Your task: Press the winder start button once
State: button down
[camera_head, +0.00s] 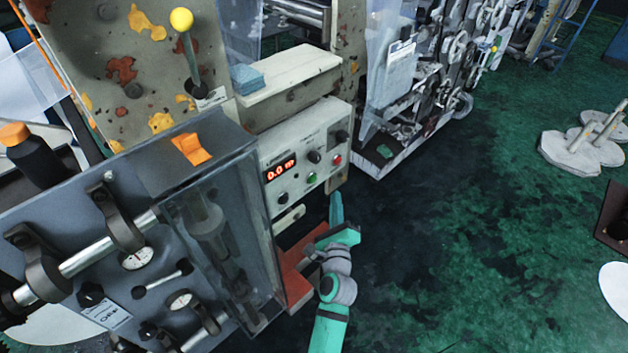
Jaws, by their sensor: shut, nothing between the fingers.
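The winder's control panel (298,186) is a pale box with a red lit display (280,170) reading 0.0 m. A small green button (312,177) sits at its lower middle, and a red button (337,159) sits to the right of that. Their labels are too small to read. My gripper (336,203) is a teal, narrow shape pointing up, just below the panel's lower right corner. It is shut and holds nothing. It appears below and right of the green button, with a visible gap. Both buttons are unobstructed.
Dark knobs (314,157) share the panel. A clear guard (225,250) over rollers stands to its left. A yellow-ball lever (182,20) and a blue pad (246,79) are above. The green floor (470,240) at right is mostly open.

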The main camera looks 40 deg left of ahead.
aim_at(312, 179)
jog(key=shift+w+a, duration=0.2)
jog(key=shift+a, duration=2.7)
jog(key=shift+w+a, duration=0.1)
jog(key=shift+a, duration=0.3)
